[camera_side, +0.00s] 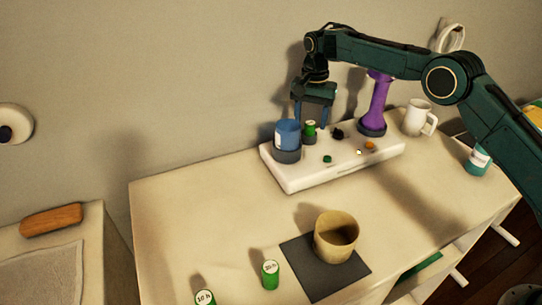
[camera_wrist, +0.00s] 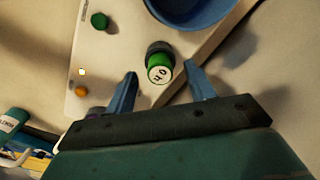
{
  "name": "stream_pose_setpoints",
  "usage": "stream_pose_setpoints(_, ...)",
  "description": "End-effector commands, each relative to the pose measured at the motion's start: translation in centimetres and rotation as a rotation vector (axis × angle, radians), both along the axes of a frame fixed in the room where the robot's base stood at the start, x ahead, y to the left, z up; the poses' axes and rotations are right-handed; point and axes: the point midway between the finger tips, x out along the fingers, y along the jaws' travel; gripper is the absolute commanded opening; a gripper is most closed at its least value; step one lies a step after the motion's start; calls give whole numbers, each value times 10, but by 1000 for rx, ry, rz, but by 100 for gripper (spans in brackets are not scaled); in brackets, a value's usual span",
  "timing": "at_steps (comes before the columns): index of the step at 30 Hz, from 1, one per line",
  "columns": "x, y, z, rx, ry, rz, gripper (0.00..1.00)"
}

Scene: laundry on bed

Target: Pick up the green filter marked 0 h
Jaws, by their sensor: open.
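The green filter marked 0 h (camera_side: 310,126) sits upright in a dark holder on the white base, just right of the blue cup. In the wrist view the filter (camera_wrist: 160,75) shows its white labelled top between my two fingers. My gripper (camera_side: 311,118) is open above and around the filter, pointing down. In the wrist view my gripper (camera_wrist: 159,72) has a finger on each side, with visible gaps to the filter. Whether the fingertips reach down beside it is hard to tell.
The blue cup (camera_side: 287,135) stands close left, and a purple column (camera_side: 376,102) stands right on the white base (camera_side: 300,180). Green filters marked 10 h (camera_side: 204,298) and apparently 20 h (camera_side: 270,276) stand in front. A tan cup (camera_side: 336,238) rests on a dark mat (camera_side: 305,281).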

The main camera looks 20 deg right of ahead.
Motion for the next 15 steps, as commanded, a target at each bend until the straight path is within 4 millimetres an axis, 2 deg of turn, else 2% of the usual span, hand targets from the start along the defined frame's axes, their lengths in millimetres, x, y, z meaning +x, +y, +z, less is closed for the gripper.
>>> stream_pose_setpoints(6, 0, 0, -19, 0, 1, 0, 54)
stream_pose_setpoints(15, 0, 0, -21, 0, 0, 0, 54)
